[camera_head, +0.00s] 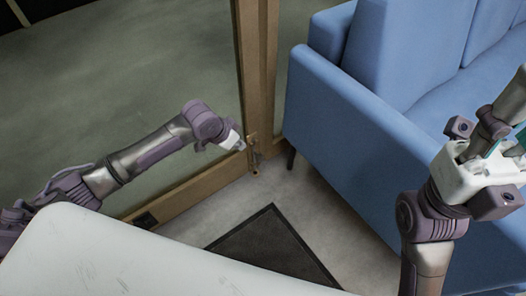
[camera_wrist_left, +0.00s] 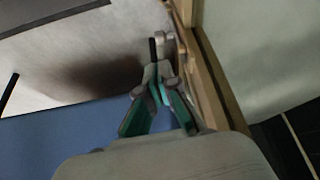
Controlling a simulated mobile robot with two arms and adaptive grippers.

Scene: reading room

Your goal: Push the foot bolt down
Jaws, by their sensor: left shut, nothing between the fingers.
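The foot bolt (camera_head: 254,154) is a small metal fitting low on the wooden edge of the glass door (camera_head: 245,60), close to the floor. In the left wrist view the foot bolt (camera_wrist_left: 161,46) shows as pale metal with a dark upright part, just beyond the fingertips. My left gripper (camera_head: 240,145) is right beside the bolt; its teal-lined fingers also show in the left wrist view (camera_wrist_left: 156,88), shut and empty. I cannot tell whether they touch the bolt. My right gripper (camera_head: 518,142) is at the right edge, partly cut off, away from the door.
A blue sofa (camera_head: 335,120) stands right of the door, with its leg near the bolt. A dark mat (camera_head: 270,245) lies on the pale floor before the door. A white surface (camera_head: 100,255) fills the lower left foreground. Some floor between mat and sofa is clear.

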